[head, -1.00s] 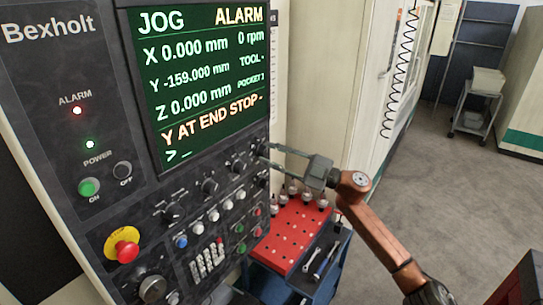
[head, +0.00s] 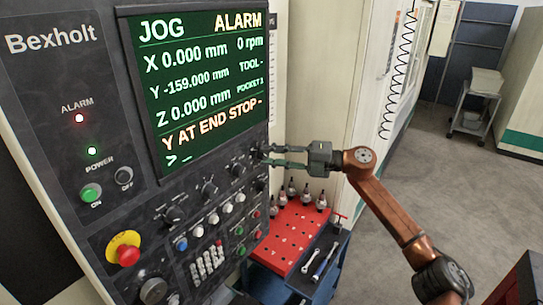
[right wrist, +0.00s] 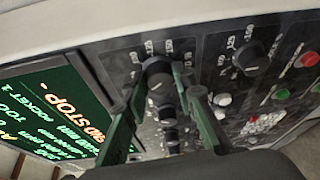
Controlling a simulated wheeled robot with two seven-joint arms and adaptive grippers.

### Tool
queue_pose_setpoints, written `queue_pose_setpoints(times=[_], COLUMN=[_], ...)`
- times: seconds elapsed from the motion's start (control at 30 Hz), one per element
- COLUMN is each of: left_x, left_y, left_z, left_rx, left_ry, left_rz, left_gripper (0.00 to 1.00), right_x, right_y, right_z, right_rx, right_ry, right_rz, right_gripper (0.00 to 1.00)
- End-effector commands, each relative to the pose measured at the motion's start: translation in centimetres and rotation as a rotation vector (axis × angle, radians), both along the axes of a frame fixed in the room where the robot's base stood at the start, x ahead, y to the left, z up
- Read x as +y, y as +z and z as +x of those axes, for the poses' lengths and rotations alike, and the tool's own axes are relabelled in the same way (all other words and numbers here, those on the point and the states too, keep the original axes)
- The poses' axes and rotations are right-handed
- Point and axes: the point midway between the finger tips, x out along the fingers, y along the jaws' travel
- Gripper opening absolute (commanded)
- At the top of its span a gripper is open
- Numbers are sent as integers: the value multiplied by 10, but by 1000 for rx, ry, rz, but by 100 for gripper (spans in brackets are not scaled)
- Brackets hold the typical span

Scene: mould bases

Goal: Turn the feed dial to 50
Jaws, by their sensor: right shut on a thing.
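The control panel (head: 100,190) of the machine fills the left of the head view, with a row of black dials below the screen. My right gripper (head: 264,155) is at the upper right end of that row, its fingers on either side of the end dial. In the right wrist view, the fingers of my right gripper (right wrist: 158,78) are shut on this black dial (right wrist: 157,84). A printed scale with numbers surrounds it; its pointer reading is too small to tell. I cannot read a feed label. My left gripper is not in view.
Another scaled dial (right wrist: 250,56) sits beside the held one. The screen (head: 200,85) shows JOG, ALARM and "Y AT END STOP". A red emergency button (head: 127,254) is at lower left. A red tool tray (head: 290,238) stands below my right gripper.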

Motion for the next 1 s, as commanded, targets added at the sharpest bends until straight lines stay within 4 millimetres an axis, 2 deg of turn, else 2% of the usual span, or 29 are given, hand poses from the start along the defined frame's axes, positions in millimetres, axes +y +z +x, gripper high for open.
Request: queue_pose_setpoints(times=[0.67, 0.7, 0.93, 1.0], left_x=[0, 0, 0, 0], left_y=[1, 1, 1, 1], left_z=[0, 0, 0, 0], left_rx=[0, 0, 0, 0], left_ry=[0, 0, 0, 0], left_rz=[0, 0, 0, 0], left_gripper=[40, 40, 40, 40], right_x=[1, 1, 1, 0], right_y=[-3, -3, -2, -1], right_z=[-1, -1, -1, 0], right_rx=[-48, -48, -49, -49], right_ry=[3, 3, 3, 2], right_rz=[-42, -42, -40, -39], right_gripper=[0, 26, 41, 42])
